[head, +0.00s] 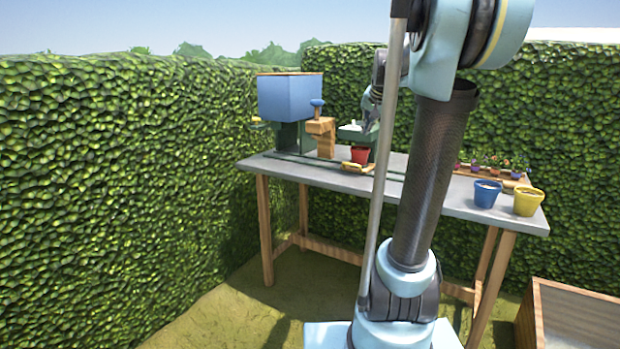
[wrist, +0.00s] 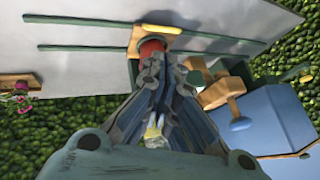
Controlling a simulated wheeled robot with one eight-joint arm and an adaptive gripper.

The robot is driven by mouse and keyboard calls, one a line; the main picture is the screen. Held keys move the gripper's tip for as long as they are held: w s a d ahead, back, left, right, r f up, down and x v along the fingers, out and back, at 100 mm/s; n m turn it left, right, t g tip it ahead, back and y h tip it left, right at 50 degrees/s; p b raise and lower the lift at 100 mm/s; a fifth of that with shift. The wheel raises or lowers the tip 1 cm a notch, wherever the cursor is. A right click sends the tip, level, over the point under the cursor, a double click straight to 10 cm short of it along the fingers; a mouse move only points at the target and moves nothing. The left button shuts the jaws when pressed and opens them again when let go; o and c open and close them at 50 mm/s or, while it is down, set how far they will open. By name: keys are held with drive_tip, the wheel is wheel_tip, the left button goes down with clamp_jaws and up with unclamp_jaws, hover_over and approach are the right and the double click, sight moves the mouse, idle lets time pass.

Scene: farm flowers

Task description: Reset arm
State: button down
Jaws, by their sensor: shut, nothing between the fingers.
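My arm rises in front of the table in the head view and partly hides it. My gripper (head: 371,118) is above the table's back part, near the red pot (head: 360,155). In the wrist view my gripper (wrist: 158,80) is shut, with nothing seen between its fingers. The red pot (wrist: 153,47) shows just beyond the fingertips there, partly covered by them. I cannot tell the exact gap between the fingertips and the pot.
The grey table (head: 290,173) carries a blue hopper (head: 290,97) on a green stand, a wooden block piece (head: 321,135), a blue pot (head: 486,194), a yellow pot (head: 528,201) and a tray of small flowers (head: 480,171). Hedges close in behind and left. A wooden box (head: 575,315) stands front right.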

drive_tip(key=s+a+f+n+g, duration=0.1)
drive_tip(key=s+f+n, duration=0.1)
drive_tip(key=s+f, duration=0.7)
drive_tip(key=s+a+f+n+g, duration=0.1)
drive_tip(key=s+f+n+g, duration=0.1)
drive_tip(key=s+f, duration=0.8)
drive_tip(key=s+a+f+n+g, duration=0.1)
drive_tip(key=s+f, duration=0.8)
drive_tip(key=s, duration=1)
drive_tip(key=shift+s+f+n+g+h, duration=0.15)
drive_tip(key=shift+f+n+g+h, duration=0.15)
drive_tip(key=shift+n+g+h, duration=0.15)
drive_tip(key=shift+w+f, duration=0.2)
drive_tip(key=shift+w, duration=0.3)
